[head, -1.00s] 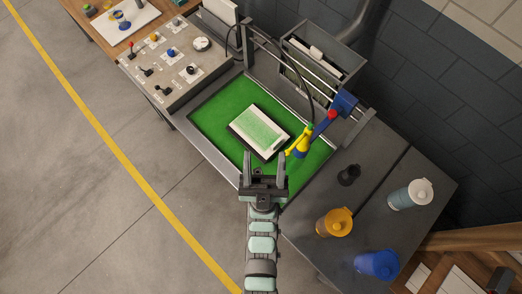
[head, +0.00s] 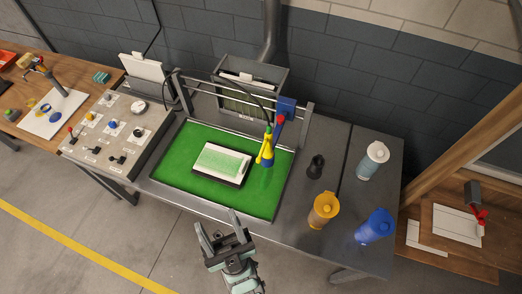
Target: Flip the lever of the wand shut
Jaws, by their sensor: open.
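The wand (head: 266,154) is yellow and blue with a red part near its top. It stands over the right part of the green mat (head: 178,167), by the blue block (head: 287,106) on the rail. Its lever is too small here to tell which way it lies. My gripper (head: 222,222) is open and empty near the table's front edge. It is in front of and left of the wand, well apart from it.
A white tray with a green pad (head: 221,163) lies on the mat. A black nozzle (head: 316,167), an orange bottle (head: 323,209), a blue bottle (head: 374,228) and a white-capped bottle (head: 372,161) stand right of the mat. A control panel (head: 112,128) is at left.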

